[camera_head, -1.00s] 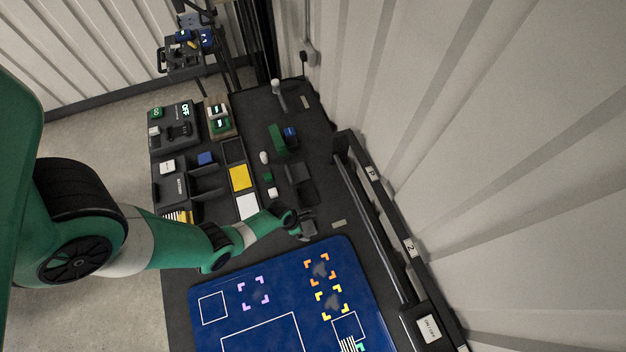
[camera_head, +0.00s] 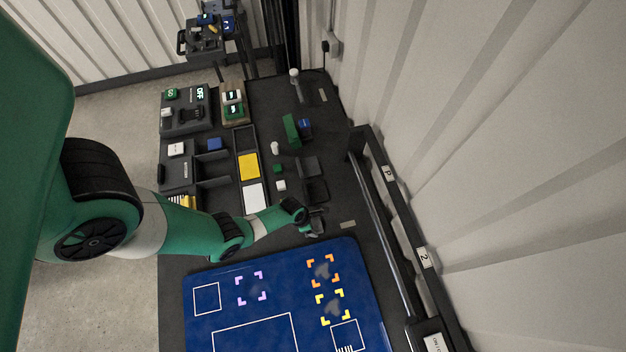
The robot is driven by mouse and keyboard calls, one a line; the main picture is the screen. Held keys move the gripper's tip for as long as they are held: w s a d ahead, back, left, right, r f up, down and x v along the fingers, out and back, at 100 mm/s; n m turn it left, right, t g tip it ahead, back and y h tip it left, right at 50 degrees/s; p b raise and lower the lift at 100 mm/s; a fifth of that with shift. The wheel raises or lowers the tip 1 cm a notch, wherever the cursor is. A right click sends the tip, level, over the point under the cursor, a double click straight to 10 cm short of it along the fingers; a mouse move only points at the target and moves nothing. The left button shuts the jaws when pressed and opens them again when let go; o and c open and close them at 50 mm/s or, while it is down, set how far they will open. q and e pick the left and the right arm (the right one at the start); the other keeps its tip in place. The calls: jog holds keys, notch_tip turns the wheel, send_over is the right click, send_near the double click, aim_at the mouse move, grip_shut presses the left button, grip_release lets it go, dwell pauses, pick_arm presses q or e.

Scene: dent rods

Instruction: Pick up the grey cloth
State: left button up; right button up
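My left gripper (camera_head: 315,224) is at the end of the green arm, over the dark table just beyond the blue panel (camera_head: 225,322). It is small and dark, and its finger opening cannot be made out. A small grey shape shows at the gripper; I cannot tell whether it is cloth or part of the gripper. No grey cloth can be made out for certain. A pale flat sheet (camera_head: 254,196) and a yellow one (camera_head: 248,166) lie in a divided tray left of the gripper. My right gripper is not in view.
Small green and white blocks and an open dark box (camera_head: 312,188) stand beyond the gripper. The blue panel carries coloured corner marks with dark smudges. A black rail (camera_head: 382,225) and the wall bound the right side. A control box (camera_head: 186,108) stands at the back left.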

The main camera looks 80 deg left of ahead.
pick_arm(q)
jog(key=c, duration=0.7)
jog(key=shift+r, duration=0.1)
jog(key=shift+c, duration=0.2)
notch_tip(320, 180, up, 10)
jog(key=p, duration=0.6)
jog(key=o, duration=0.7)
jog(key=shift+c, duration=0.2)
jog(key=c, duration=0.6)
jog(key=shift+o, duration=0.2)
